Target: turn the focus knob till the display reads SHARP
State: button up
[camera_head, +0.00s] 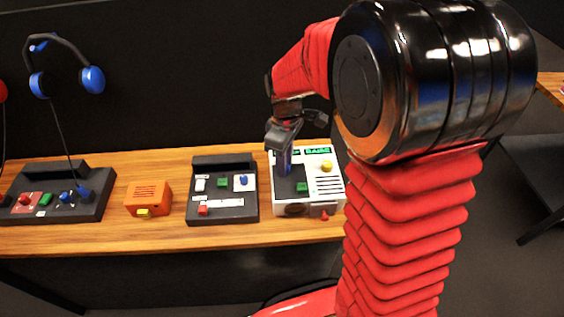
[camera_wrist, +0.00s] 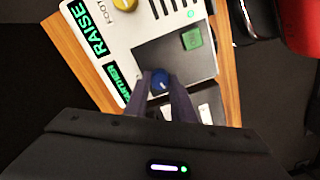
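The white panel (camera_head: 329,193) stands on the wooden bench, under my arm. In the wrist view a yellow knob (camera_wrist: 124,4) sits on it beside a partly cut-off label. A rounded blue control (camera_wrist: 161,80) sits on a dark plate. A green display (camera_wrist: 90,32) reads RAISE; a second green display (camera_wrist: 118,82) seems to read FURTHER. My gripper (camera_wrist: 158,76) points down at the panel, its fingertips on either side of the blue control. Whether they press on it does not show clearly.
A green button (camera_wrist: 192,39) lies close to the fingers. Left of the panel stand a black console (camera_head: 224,214), an orange box (camera_head: 149,198) and another black console (camera_head: 97,207). A headset (camera_head: 62,62) is at the back left. Bare bench shows between them.

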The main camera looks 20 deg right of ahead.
grip_shut()
jog(key=shift+w+a, duration=0.1)
jog(key=shift+m, duration=0.4)
jog(key=m, duration=0.8)
jog(key=shift+m, duration=0.4)
